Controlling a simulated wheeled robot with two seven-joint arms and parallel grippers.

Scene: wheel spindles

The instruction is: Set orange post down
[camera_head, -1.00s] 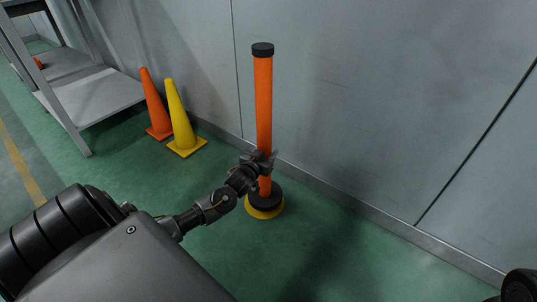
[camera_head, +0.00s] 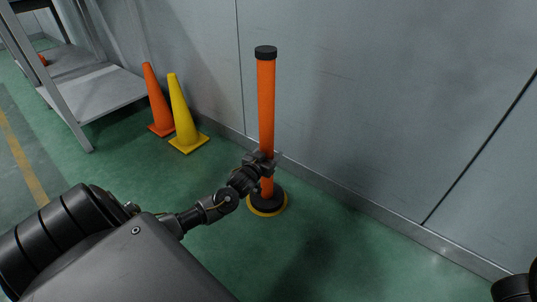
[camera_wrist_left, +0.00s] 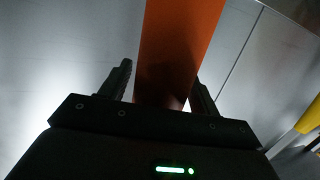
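The orange post (camera_head: 266,105) has a black cap and a black base (camera_head: 266,198). It stands upright near the wall. A yellow disc (camera_head: 267,214) shows as a thin rim around the bottom of the base; whether the base touches it or the floor is hard to tell. My left gripper (camera_head: 263,163) is around the lower part of the post, above the base. In the left wrist view the post (camera_wrist_left: 178,45) runs between the two fingers, close to both, and the gripper appears shut on it. My right gripper is not in view.
An orange cone (camera_head: 157,101) and a yellow cone (camera_head: 183,118) stand left of the post. A grey metal shelf (camera_head: 95,92) is farther left. The grey wall (camera_head: 390,110) runs close behind the post. The green floor right of the post is clear.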

